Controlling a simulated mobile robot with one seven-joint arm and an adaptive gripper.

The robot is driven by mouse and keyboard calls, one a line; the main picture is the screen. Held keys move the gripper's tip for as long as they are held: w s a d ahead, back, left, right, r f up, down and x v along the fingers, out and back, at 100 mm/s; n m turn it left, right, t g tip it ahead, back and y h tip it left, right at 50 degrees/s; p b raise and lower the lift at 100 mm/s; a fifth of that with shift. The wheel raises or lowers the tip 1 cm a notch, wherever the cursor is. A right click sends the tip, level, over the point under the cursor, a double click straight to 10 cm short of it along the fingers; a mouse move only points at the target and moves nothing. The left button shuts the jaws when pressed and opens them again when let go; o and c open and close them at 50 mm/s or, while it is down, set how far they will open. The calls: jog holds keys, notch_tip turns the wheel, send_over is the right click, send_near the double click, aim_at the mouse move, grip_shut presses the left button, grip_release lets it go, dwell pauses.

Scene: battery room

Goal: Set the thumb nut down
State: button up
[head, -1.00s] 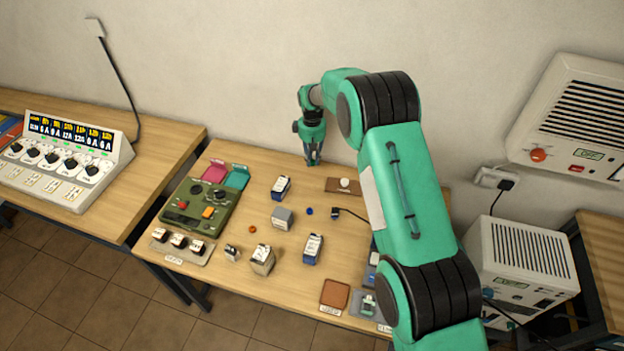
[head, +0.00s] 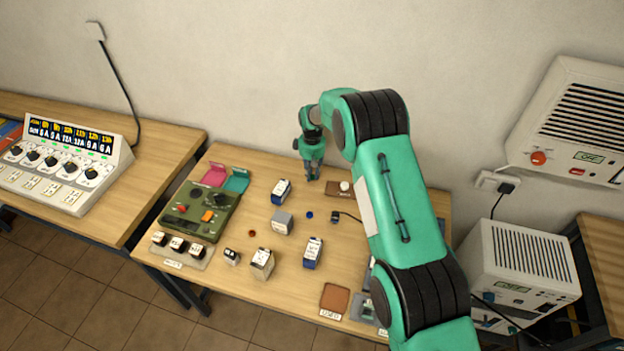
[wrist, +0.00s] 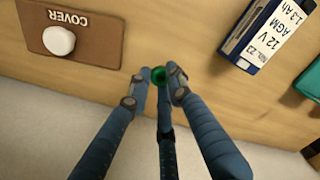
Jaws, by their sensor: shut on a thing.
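My gripper (head: 312,176) is near the back edge of the wooden table, left of the brown COVER board. The wrist view shows its fingers (wrist: 158,82) shut on a small round green thumb nut (wrist: 159,75). The nut sits between the fingertips, low over the bare wood. I cannot tell whether it touches the table. In the head view the nut is too small and covered to make out.
The brown COVER board (wrist: 88,43) with a white knob (wrist: 59,40) lies beside the gripper. A blue and white AGM battery (head: 281,192) stands on its other side. A green device (head: 200,212), several batteries and a brown pad (head: 334,299) fill the table's front.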

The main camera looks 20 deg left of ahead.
aim_at(312, 184)
jog(key=shift+f, duration=1.55)
jog(key=shift+f, duration=0.2)
jog(key=o, duration=0.9)
jog(key=shift+r, duration=0.15)
notch_tip(312, 184, up, 12)
jog(key=shift+r+p, duration=0.1)
jog(key=shift+p, duration=0.2)
